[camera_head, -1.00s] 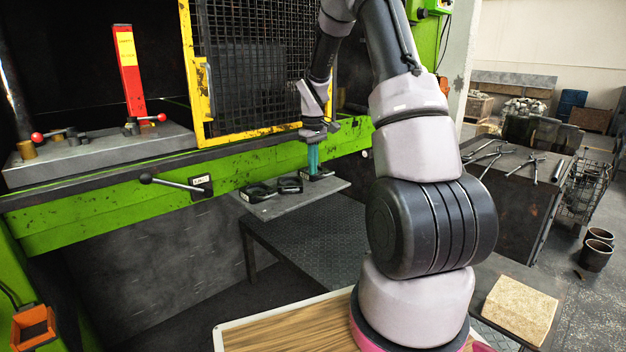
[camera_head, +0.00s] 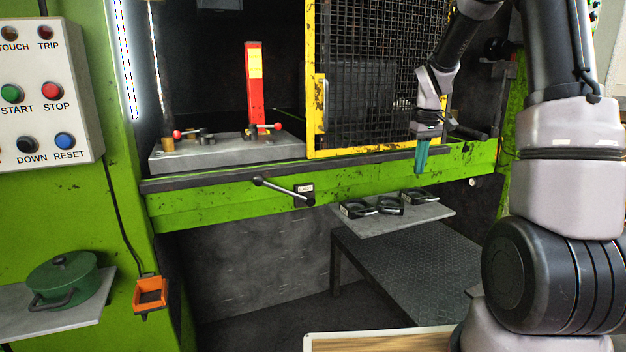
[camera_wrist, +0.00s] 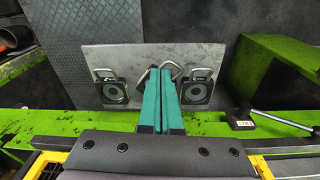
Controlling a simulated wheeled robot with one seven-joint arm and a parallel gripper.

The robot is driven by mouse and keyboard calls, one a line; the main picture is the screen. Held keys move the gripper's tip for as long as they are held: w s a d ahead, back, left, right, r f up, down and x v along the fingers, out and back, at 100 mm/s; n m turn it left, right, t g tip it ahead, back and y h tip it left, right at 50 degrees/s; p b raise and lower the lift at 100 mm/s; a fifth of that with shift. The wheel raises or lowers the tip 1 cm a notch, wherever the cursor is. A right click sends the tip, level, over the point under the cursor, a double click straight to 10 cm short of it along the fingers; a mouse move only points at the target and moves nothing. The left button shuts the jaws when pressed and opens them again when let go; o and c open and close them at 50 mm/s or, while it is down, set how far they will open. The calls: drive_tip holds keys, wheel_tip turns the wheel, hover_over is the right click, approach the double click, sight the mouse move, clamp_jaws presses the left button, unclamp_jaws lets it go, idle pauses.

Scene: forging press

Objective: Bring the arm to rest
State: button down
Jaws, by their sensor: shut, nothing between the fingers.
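My gripper (camera_head: 421,157) shows in the head view in front of the green press beam, with its teal fingers pointing down. In the wrist view my gripper (camera_wrist: 161,98) has its two teal fingers side by side, shut and empty. Below it is a small grey shelf (camera_head: 425,212) with several dark handled items (camera_head: 357,208) on it. In the wrist view one such item (camera_wrist: 110,92) lies left of the fingers and another (camera_wrist: 196,90) right; the fingers partly hide what lies between.
The yellow mesh guard (camera_head: 317,100) stands left of and behind my gripper. A button panel (camera_head: 45,85) and a green pot (camera_head: 62,278) are at the left. A tread-plate table (camera_head: 410,262) stands below the shelf.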

drive_tip(key=s+a+r+m+t, duration=0.3)
drive_tip(key=s+a+r+m, duration=0.15)
drive_tip(key=s+r, duration=0.9)
drive_tip(key=s+a+r+m+t+y, duration=0.1)
drive_tip(key=s+a+r, duration=0.1)
drive_tip(key=s, duration=0.4)
drive_tip(key=s+a+r+m+t+y, duration=0.1)
drive_tip(key=s+t, duration=0.1)
drive_tip(key=s, duration=0.5)
drive_tip(key=shift+a+r, duration=0.35)
drive_tip(key=shift+r, duration=0.05)
drive_tip(key=shift+m, duration=0.25)
